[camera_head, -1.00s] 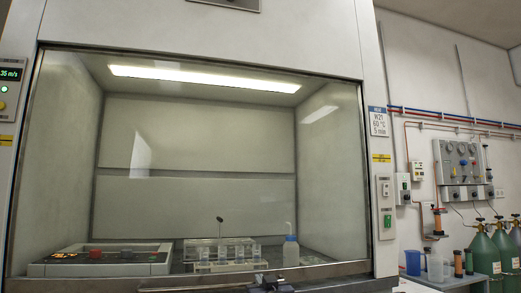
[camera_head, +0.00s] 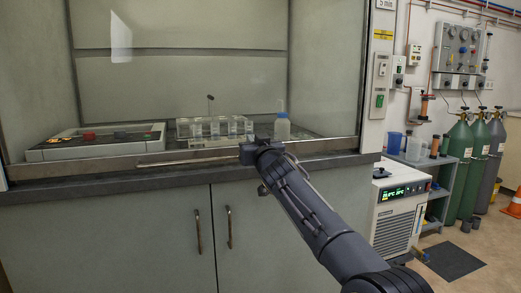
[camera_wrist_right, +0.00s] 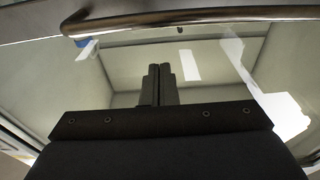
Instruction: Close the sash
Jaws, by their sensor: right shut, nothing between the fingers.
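The sash (camera_head: 225,70) is the clear glass front of the fume hood, with a metal bottom rail. In the head view it reaches down close to the dark sill (camera_head: 100,186); I cannot tell whether a gap remains. Its bar handle (camera_head: 190,159) runs along the bottom and also crosses the top of the right wrist view (camera_wrist_right: 180,17). My right gripper (camera_head: 250,152) is at the handle's right end in the head view. In the wrist view its fingers (camera_wrist_right: 159,75) are together and empty, below the bar; contact is unclear. My left gripper is not in view.
Behind the glass stand a control box (camera_head: 97,142), a rack of vials (camera_head: 215,128) and a bottle (camera_head: 282,127). Cabinet doors (camera_head: 150,235) are below the sill. A chiller (camera_head: 400,215) and gas cylinders (camera_head: 460,165) stand at right.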

